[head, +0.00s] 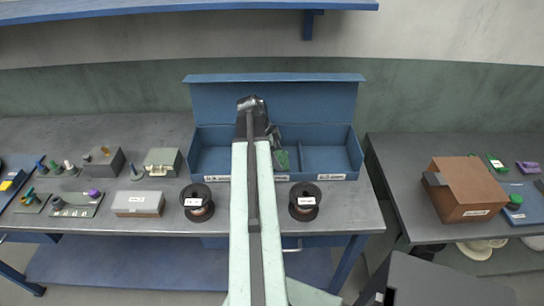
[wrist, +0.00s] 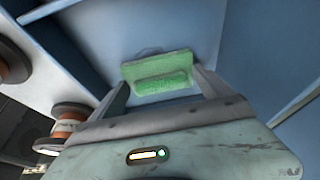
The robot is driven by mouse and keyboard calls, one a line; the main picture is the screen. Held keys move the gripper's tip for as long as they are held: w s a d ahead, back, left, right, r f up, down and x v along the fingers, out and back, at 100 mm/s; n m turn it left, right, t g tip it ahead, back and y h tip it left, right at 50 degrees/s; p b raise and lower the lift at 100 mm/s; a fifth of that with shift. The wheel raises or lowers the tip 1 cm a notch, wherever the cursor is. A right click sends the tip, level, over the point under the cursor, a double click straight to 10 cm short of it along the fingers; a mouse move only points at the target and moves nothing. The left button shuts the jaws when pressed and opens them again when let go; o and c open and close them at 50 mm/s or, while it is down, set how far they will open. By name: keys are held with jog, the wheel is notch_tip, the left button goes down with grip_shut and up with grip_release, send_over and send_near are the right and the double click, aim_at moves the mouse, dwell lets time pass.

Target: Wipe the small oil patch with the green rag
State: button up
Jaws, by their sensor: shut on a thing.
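The green rag (wrist: 158,68) is a small block-like pad with a raised strip. In the wrist view it sits between the two fingers of my gripper (wrist: 160,78), which is shut on it. In the head view part of the green rag (head: 282,161) shows just right of my arm, inside the middle of the blue divided bin (head: 340,177). My arm hides most of the gripper there. A faint dark mark (wrist: 148,51) lies on the blue surface just beyond the rag; I cannot tell whether it is the oil patch.
Two copper spools, the left one (head: 197,203) and the right one (head: 305,202), stand in front of the bin. Dividers split the bin, and its back panel rises behind. A grey labelled box (head: 138,204) is at left. A brown box (head: 464,188) stands on the right table.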

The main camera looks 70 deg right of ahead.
jog(key=shift+s+d, duration=0.4)
jog(key=shift+s, duration=0.4)
notch_tip(320, 180, up, 6)
jog(key=p, duration=0.6)
notch_tip(320, 180, up, 3)
jog(key=p, duration=0.3)
jog(key=shift+r, duration=0.15)
